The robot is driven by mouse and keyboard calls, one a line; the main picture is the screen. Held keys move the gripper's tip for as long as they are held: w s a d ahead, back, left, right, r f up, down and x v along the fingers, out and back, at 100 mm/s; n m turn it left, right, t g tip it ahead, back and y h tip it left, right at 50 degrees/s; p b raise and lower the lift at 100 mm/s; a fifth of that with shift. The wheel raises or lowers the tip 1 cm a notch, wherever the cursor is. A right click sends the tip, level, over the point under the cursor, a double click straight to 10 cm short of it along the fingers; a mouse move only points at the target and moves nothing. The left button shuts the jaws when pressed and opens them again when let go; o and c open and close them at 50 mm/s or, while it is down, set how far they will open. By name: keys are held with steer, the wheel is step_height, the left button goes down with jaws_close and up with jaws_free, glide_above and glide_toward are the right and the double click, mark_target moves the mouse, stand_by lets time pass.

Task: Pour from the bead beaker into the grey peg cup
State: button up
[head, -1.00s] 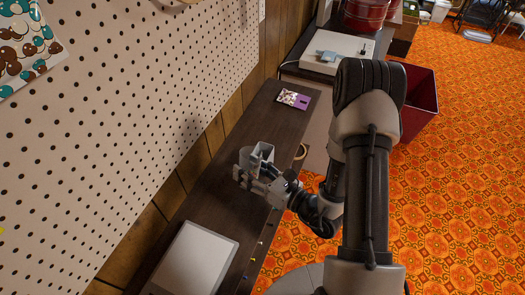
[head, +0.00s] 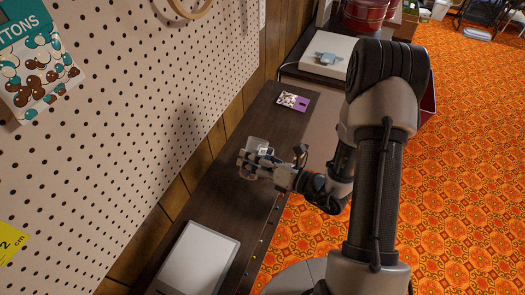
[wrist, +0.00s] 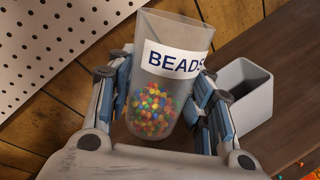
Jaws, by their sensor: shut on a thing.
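My gripper (wrist: 163,85) is shut on the bead beaker (wrist: 172,80), a clear tapered cup with a white "BEADS" label. Multicoloured beads (wrist: 150,112) lie in its lower part. The fingers press on both sides of the beaker. The grey peg cup (wrist: 243,97), a square open-topped box, stands just right of the right finger in the wrist view, and its inside looks dark. In the head view my gripper (head: 246,163) is over the dark bench with the beaker (head: 257,144) in it. The cup is hard to make out there behind the fingers.
The dark bench (head: 205,205) runs along a white pegboard (head: 130,110). A pale flat panel (head: 200,262) lies on its near end and a purple card (head: 293,102) on its far end. Small coloured specks line the front edge. Orange carpet (head: 460,190) lies to the right.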

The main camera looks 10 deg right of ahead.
steer(key=shift+f+m+g+p, duration=0.15)
steer(key=shift+m+g+p, duration=0.15)
steer(key=shift+m+p, duration=0.45)
steer(key=shift+s+r+m+g+p, duration=0.1)
steer(key=shift+r+m+g+p, duration=0.2)
steer(key=shift+r+m+p, duration=0.65)
steer(key=shift+f+m+y+p, duration=0.3)
steer(key=shift+f+m+p, duration=0.15)
steer(key=shift+f, duration=0.3)
steer(key=p, duration=0.1)
steer(key=r+m+g+p, duration=0.1)
steer(key=p, duration=0.1)
steer(key=shift+w+d+r+m, duration=0.1)
steer(key=shift+w+r+m, duration=0.1)
steer(key=shift+w+m, duration=0.05)
steer(key=shift+f, duration=0.25)
steer(key=shift+w+d+f+m+y, duration=0.1)
steer(key=shift+f+m+y, duration=0.1)
steer(key=shift+m+y, duration=0.15)
steer(key=shift+m+p, duration=0.25)
steer(key=shift+p, duration=0.15)
steer(key=shift+w+d+r+m+g+y+p, duration=0.25)
steer(key=shift+r+m+g+p, duration=0.15)
steer(key=shift+m+p, duration=0.35)
steer(key=shift+w+d+r+m+g+y+p, duration=0.15)
steer(key=shift+w+r+m+g+y+p, duration=0.15)
steer(key=shift+m+p, duration=0.45)
stand_by(1.6)
steer(key=shift+s, duration=0.1)
